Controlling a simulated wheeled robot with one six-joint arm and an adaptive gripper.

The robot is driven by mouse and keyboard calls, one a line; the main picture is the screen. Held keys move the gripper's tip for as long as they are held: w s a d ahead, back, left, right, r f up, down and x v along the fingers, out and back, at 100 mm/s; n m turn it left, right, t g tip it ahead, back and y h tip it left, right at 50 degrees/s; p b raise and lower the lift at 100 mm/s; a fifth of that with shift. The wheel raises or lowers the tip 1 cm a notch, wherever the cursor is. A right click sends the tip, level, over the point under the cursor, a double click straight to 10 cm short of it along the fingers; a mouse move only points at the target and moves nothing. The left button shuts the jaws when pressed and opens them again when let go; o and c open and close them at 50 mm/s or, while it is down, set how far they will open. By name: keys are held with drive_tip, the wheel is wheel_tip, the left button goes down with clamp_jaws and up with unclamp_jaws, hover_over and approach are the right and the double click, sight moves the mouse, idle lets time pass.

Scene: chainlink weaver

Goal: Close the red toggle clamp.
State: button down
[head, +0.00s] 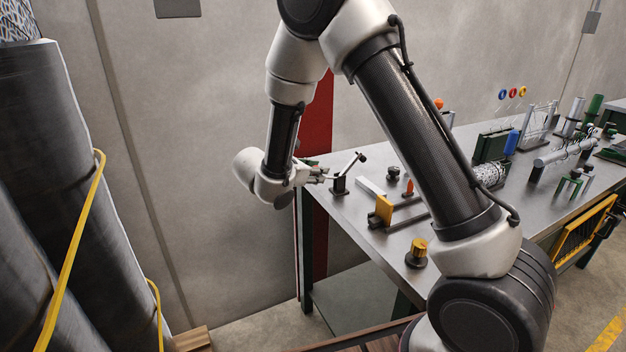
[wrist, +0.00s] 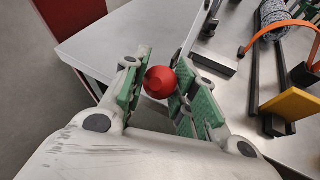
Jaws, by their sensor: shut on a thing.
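The red toggle clamp shows its round red handle knob (wrist: 160,82) in the wrist view. The knob sits between the green-padded fingers of my gripper (wrist: 157,88), which is shut on it. In the head view, the dark clamp body (head: 340,186) stands near the left end of the metal bench, with a dark bar rising from it to the upper right. My gripper (head: 318,177) is just left of the body, at about its height. The knob is hidden there by the fingers. Most of the clamp's linkage is hidden in the wrist view.
The metal bench (head: 345,212) is bare in front of the clamp. A wall stands behind. Large dark rolls (head: 60,150) stand at the left.

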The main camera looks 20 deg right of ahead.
drive_tip(key=shift+w+d+r+m+g+y, duration=0.1)
drive_tip(key=shift+d+r+m+g+y, duration=0.1)
drive_tip(key=shift+d+r+y, duration=0.3)
drive_tip(key=shift+w+d+r+m+g+y, duration=0.1)
drive_tip(key=shift+d+r+m+g+y, duration=0.1)
drive_tip(key=shift+r+y, duration=0.5)
drive_tip(key=shift+w+d+r+m+g+y, duration=0.1)
drive_tip(key=shift+d+r+m+g+y, duration=0.25)
drive_tip(key=shift+d+r+y, duration=0.6)
drive_tip(key=shift+w+d+r+g+y, duration=0.15)
drive_tip(key=shift+d+g+y, duration=0.25)
drive_tip(key=shift+y, duration=0.65)
drive_tip(key=shift+w+d+r, duration=0.1)
drive_tip(key=shift+d+r, duration=0.1)
drive_tip(key=shift+d, duration=0.4)
drive_tip(key=c, duration=1.1)
unclamp_jaws()
drive_tip(key=shift+d, duration=0.1)
